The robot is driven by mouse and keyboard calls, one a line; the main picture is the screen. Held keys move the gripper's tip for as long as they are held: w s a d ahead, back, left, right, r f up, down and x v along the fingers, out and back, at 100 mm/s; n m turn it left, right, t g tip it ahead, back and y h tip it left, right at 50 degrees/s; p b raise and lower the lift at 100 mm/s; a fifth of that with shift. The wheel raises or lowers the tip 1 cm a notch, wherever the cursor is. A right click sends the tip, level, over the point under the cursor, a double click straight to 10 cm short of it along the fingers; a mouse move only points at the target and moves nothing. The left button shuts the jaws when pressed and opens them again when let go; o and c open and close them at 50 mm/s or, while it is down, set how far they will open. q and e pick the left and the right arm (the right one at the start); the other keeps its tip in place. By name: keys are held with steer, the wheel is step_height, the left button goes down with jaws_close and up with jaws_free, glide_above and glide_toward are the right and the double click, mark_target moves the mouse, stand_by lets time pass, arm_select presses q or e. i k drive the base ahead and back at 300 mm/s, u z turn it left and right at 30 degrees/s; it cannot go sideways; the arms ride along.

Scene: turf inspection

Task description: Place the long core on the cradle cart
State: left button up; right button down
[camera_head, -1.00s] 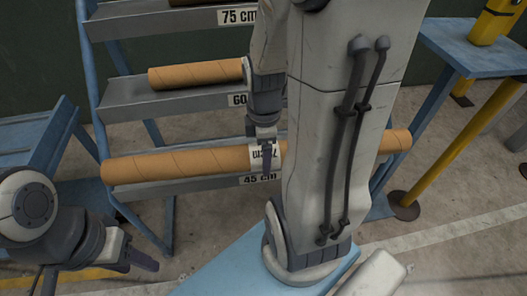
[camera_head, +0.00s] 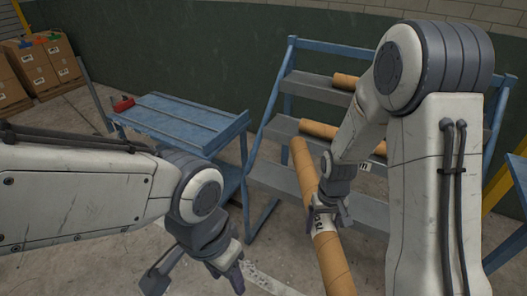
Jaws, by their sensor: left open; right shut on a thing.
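The long core (camera_head: 306,170) is a brown cardboard-like tube with a white label, held in the air at a slant in front of the rack. Its near end runs out of the bottom of the view. My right gripper (camera_head: 325,212) is shut around it at the label. The cradle cart (camera_head: 180,122), a blue cart with raised strips along its top and a red handle, stands left of the core, apart from it. Its top looks empty. My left gripper (camera_head: 196,281) is open and empty at the bottom, in front of the cart.
The blue stepped rack (camera_head: 262,172) stands behind the core, with shorter tubes on its upper shelves, such as one tube (camera_head: 318,129). Cardboard boxes (camera_head: 38,65) stand at the far left. A green wall (camera_head: 180,50) closes the back. My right arm hides part of the rack.

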mark_target(167, 126)
steer(key=u, duration=0.5)
steer(key=k, duration=0.6)
steer(key=u, duration=0.9)
steer(key=i, duration=2.45)
steer(key=z, duration=0.35)
steer(key=i, duration=1.75)
steer(key=z, duration=0.5)
